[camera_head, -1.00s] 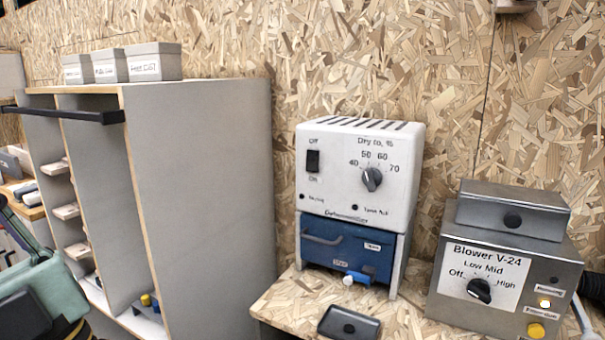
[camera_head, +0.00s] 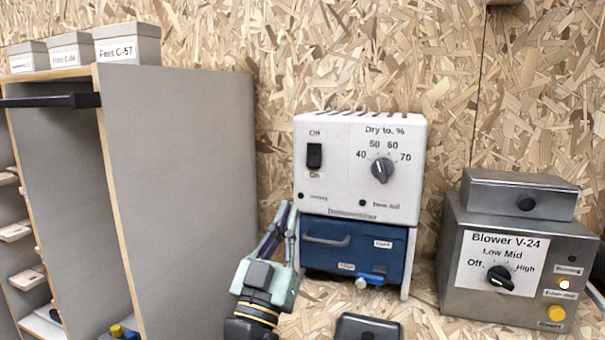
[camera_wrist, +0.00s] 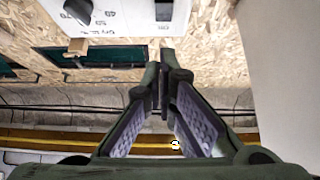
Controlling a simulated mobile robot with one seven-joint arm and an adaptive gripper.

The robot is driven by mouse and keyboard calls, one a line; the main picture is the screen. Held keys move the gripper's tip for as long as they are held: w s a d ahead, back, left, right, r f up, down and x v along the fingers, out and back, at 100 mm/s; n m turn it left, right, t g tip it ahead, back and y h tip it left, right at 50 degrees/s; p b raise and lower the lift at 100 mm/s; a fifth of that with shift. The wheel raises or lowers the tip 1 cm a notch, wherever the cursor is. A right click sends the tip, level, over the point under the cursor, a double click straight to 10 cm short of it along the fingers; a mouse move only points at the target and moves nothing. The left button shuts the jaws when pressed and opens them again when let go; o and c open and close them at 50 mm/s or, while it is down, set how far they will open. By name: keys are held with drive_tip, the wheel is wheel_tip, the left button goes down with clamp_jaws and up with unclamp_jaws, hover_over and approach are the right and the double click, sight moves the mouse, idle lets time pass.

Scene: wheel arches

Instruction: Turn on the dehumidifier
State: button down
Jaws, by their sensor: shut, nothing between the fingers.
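The white dehumidifier (camera_head: 342,185) stands against the chipboard wall on a blue-fronted lower unit. Its black rocker switch (camera_head: 314,156) is at the front left, with Off above and On below; I cannot tell which side is pressed. A "Dry to, %" dial (camera_head: 382,170) is to its right. Two small dark spots sit below. My gripper (camera_head: 286,208) is shut and empty, pointing up, lower left of the dehumidifier and below the switch. In the wrist view, the closed fingertips (camera_wrist: 163,75) are apart from the dark switch (camera_wrist: 165,8) at the top edge.
The blue drawer (camera_head: 352,250) with a handle is below the dehumidifier, close right of my gripper. A grey blower (camera_head: 450,265) stands right. A tall grey cabinet (camera_head: 180,190) stands left, with boxes on top. A dark tray (camera_head: 368,327) lies in front.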

drive_tip(key=shift+r, duration=0.1)
drive_tip(key=p, duration=0.5)
approach(316, 150)
wheel_tip(316, 150, up, 4)
drive_tip(key=w, duration=0.2)
drive_tip(key=w+d+f, duration=0.1)
drive_tip(key=shift+w, duration=0.2)
